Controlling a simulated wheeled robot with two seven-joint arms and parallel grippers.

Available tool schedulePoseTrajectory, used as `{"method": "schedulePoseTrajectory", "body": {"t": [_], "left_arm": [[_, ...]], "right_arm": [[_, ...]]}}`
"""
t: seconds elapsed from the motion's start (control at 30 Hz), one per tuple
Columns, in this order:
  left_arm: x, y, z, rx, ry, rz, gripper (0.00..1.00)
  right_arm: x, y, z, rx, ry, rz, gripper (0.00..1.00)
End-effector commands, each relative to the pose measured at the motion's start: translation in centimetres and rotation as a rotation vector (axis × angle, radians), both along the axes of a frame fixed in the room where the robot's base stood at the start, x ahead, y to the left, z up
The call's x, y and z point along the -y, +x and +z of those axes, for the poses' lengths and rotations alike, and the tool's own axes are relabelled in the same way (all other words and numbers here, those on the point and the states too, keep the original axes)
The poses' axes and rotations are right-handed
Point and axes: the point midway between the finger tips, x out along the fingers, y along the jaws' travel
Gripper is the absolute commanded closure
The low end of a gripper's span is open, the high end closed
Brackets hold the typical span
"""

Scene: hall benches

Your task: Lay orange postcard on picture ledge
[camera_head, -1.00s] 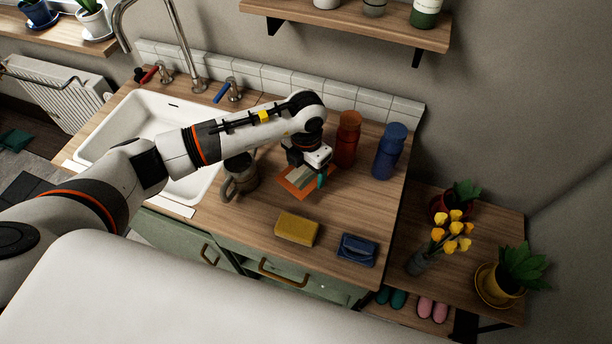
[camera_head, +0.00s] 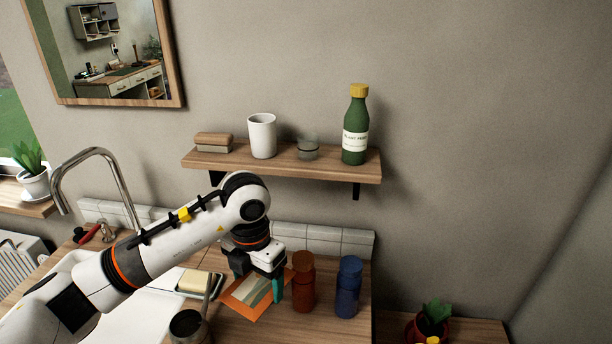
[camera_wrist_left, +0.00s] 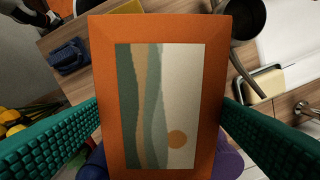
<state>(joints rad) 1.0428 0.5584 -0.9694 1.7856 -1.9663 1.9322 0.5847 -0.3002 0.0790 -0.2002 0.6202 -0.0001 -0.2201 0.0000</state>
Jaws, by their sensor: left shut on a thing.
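My left gripper (camera_head: 258,285) is shut on the orange postcard (camera_head: 240,300), low in the head view, left of the red bottle. In the left wrist view the postcard (camera_wrist_left: 105,100) has an orange border around a green, tan and cream picture with an orange sun. The two teal fingers lie on either side of it. It appears held above the counter; the exact height cannot be told. The wooden wall shelf, seemingly the picture ledge (camera_head: 285,169), is above and beyond the gripper. My right gripper is not in view.
Red (camera_head: 303,283) and blue (camera_head: 348,288) bottles stand right of the gripper. A tall faucet (camera_head: 128,195) rises at left.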

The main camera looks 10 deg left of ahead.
Motion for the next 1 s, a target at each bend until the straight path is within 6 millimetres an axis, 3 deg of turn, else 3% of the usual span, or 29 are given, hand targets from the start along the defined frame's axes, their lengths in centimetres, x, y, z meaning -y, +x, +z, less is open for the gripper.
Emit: {"method": "schedulePoseTrajectory", "body": {"t": [0.13, 0.27, 1.0], "left_arm": [[-0.3, -0.3, -0.1, 0.003, 0.002, -0.098, 0.44], [-0.7, -1.1, -0.3, 0.010, 0.006, -0.324, 0.44], [-3.6, -8.4, -2.1, 0.004, 0.022, -2.091, 0.44]], "right_arm": [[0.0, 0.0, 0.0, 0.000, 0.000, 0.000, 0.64], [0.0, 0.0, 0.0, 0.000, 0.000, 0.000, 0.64], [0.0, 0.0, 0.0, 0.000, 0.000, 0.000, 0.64]]}}
